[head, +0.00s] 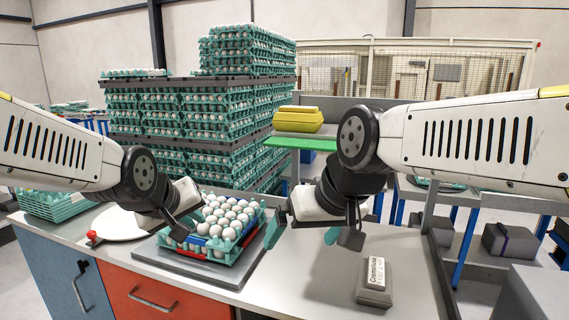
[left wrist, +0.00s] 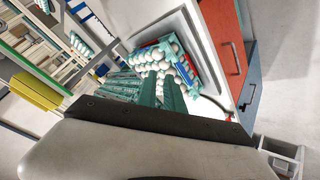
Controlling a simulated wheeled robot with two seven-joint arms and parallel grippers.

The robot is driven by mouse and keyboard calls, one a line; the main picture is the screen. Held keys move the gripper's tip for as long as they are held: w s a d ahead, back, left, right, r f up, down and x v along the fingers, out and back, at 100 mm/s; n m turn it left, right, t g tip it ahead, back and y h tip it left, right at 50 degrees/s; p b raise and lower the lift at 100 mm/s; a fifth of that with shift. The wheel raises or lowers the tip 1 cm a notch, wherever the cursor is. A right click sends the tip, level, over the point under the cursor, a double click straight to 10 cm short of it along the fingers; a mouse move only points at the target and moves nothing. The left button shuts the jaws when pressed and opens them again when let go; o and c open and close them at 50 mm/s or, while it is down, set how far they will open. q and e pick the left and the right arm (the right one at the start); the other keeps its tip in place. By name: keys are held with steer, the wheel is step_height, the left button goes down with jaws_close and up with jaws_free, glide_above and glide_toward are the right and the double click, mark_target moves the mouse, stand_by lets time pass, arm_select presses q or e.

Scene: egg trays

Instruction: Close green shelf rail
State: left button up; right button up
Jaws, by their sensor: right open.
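The green shelf rail (head: 301,143) is a flat bright-green strip sticking out from the shelf below the yellow cartons, in the middle of the head view. Its right end is partly hidden by my right arm. My right gripper (head: 303,232) is open and empty over the worktop, in front of and below the rail, its teal fingers wide apart. My left gripper (head: 182,226) is at the near left side of an egg tray. In the left wrist view its two teal fingers (left wrist: 160,92) lie close together; whether they hold anything is unclear.
The teal egg tray (head: 236,251) with white eggs stands on a grey plate on the worktop (head: 310,275). A grey labelled box (head: 374,283) lies at the right. Yellow cartons (head: 298,121) sit above the rail. Tall egg stacks (head: 200,125) stand behind.

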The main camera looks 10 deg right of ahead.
arm_select(q)
steer(key=w+d, duration=0.1)
steer(key=d, duration=0.1)
steer(key=w+d+f+n+h, duration=0.1)
steer(key=w+d, duration=0.1)
steer(key=d, duration=0.1)
steer(key=w+d+f+n+t+h, duration=0.1)
steer(key=w+d, duration=0.1)
steer(key=d, duration=0.1)
steer(key=shift+w+f, duration=0.15)
steer(key=shift+w, duration=0.1)
jaws_close()
steer(key=w+d+n+t+h, duration=0.2)
steer(key=d+n+t+h, duration=0.45)
steer(key=d+n, duration=1.15)
steer(key=w+d+r+n+t, duration=0.2)
steer(key=w+d+r+n, duration=0.3)
steer(key=w+r+n, duration=0.1)
step_height(320, 180, up, 2)
steer(key=shift+w+d+r+n, duration=0.15)
steer(key=shift+w+n, duration=0.15)
steer(key=shift+w, duration=0.15)
steer(key=shift+r, duration=0.1)
